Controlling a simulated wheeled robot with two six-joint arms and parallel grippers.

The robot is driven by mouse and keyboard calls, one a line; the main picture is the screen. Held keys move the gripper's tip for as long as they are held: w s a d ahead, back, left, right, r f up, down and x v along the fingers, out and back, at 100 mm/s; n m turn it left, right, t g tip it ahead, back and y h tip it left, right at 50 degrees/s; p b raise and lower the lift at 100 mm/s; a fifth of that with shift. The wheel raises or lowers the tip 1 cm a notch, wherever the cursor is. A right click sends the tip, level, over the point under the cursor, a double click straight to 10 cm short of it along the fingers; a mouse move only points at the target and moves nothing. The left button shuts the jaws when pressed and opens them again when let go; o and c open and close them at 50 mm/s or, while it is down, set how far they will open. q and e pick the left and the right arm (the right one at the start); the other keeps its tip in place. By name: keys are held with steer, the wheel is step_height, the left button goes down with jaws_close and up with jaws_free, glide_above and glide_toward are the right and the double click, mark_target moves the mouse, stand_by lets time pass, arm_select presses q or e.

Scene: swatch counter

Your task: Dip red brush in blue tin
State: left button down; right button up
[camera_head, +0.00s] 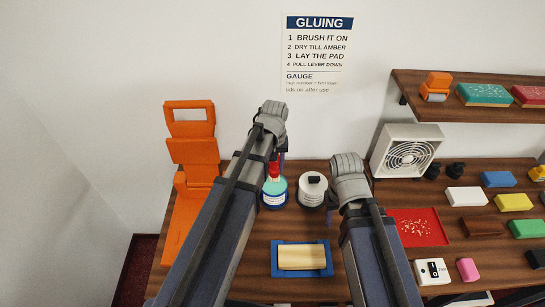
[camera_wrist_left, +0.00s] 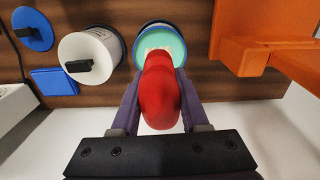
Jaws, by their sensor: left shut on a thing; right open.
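The blue tin (camera_head: 274,198) stands open on the counter, with a pale teal inside; it also shows in the left wrist view (camera_wrist_left: 176,38). My left gripper (camera_wrist_left: 160,112) is shut on the red brush (camera_wrist_left: 160,90). The brush's red handle (camera_head: 274,170) stands right above the blue tin. Its pale bristles show against the tin's opening in the left wrist view; I cannot tell how deep they reach. My right gripper (camera_head: 328,217) is open and empty, right of the tins, mostly hidden behind its own wrist.
A lidded white tin (camera_head: 312,194) stands close to the right of the blue tin. An orange lever press (camera_head: 190,150) stands at left. A blue tray (camera_head: 302,271) with a yellow block lies in front. A red tray (camera_head: 418,241) and a fan (camera_head: 408,152) are at right.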

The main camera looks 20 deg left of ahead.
mark_target(274, 175)
arm_select(q)
steer(key=shift+r, duration=0.3)
steer(key=shift+w+f, duration=0.1)
steer(key=shift+f, duration=0.1)
step_height(274, 175, down, 6)
steer(key=b, duration=0.6)
steer(key=shift+f+b, duration=0.45)
steer(key=shift+b, duration=0.2)
stand_by(1.7)
steer(key=shift+r, duration=0.1)
step_height(274, 175, up, 7)
steer(key=p, duration=0.7)
stand_by(0.5)
